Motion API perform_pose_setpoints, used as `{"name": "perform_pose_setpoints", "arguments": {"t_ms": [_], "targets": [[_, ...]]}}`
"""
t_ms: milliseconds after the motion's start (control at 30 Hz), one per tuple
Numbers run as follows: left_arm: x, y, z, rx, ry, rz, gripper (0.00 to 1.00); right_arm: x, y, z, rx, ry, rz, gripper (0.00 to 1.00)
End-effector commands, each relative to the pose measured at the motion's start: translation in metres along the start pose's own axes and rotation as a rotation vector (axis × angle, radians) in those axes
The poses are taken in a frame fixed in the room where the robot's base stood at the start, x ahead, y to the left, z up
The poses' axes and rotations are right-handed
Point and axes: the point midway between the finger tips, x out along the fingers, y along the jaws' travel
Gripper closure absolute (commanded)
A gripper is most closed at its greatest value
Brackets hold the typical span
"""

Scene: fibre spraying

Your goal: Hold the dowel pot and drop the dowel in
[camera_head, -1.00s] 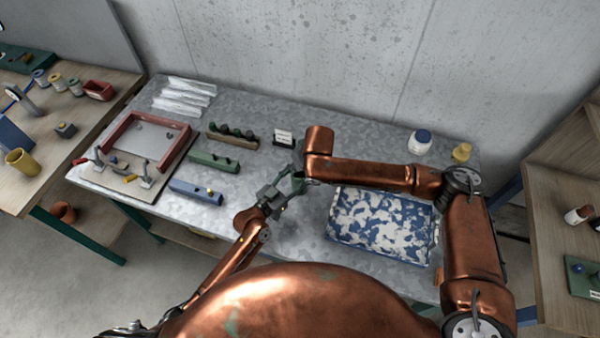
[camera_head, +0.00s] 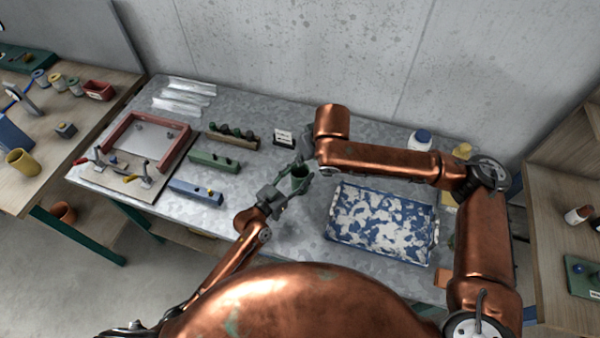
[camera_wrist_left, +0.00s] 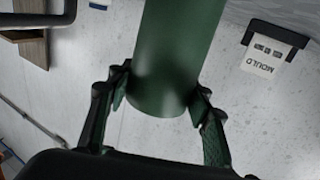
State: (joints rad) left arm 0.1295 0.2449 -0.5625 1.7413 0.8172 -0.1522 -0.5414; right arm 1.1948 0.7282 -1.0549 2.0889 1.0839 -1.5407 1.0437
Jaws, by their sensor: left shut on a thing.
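The dowel pot is a dark green cup (camera_head: 300,180), held a little left of the blue-and-white tray. My left gripper (camera_head: 292,187) is shut on it. In the left wrist view the same pot (camera_wrist_left: 172,60) is a smooth green cylinder between the two fingers (camera_wrist_left: 160,95), one on each side. My right gripper (camera_head: 306,152) is just above and beside the pot, mostly hidden by its copper wrist; its fingers are too small to read. I cannot make out a dowel.
A blue-and-white speckled tray (camera_head: 330,232) lies to the right on the grey table. Green (camera_head: 203,159), blue (camera_head: 185,190) and brown (camera_head: 220,141) racks stand left. A small MOULD sign (camera_head: 284,137) stands behind. A white jar (camera_head: 420,140) is at the back right.

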Motion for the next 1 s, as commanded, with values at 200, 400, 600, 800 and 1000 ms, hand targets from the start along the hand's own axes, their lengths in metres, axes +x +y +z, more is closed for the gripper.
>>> {"name": "perform_pose_setpoints", "arguments": {"t_ms": [200, 400, 600, 800, 1000], "targets": [[0.000, 0.000, 0.000, 0.000, 0.000, 0.000, 0.80, 0.000, 0.000, 0.000, 0.000, 0.000, 0.000, 0.71], [0.000, 0.000, 0.000, 0.000, 0.000, 0.000, 0.40, 0.000, 0.000, 0.000, 0.000, 0.000, 0.000, 0.71], [0.000, 0.000, 0.000, 0.000, 0.000, 0.000, 0.33, 0.000, 0.000, 0.000, 0.000, 0.000, 0.000, 0.71], [-0.002, 0.000, 0.000, 0.000, 0.000, 0.000, 0.33, 0.000, 0.000, 0.000, 0.000, 0.000, 0.000, 0.71], [-0.027, -0.001, 0.002, 0.001, -0.002, -0.001, 0.33, 0.000, 0.000, 0.000, 0.000, 0.000, 0.000, 0.71]]}}
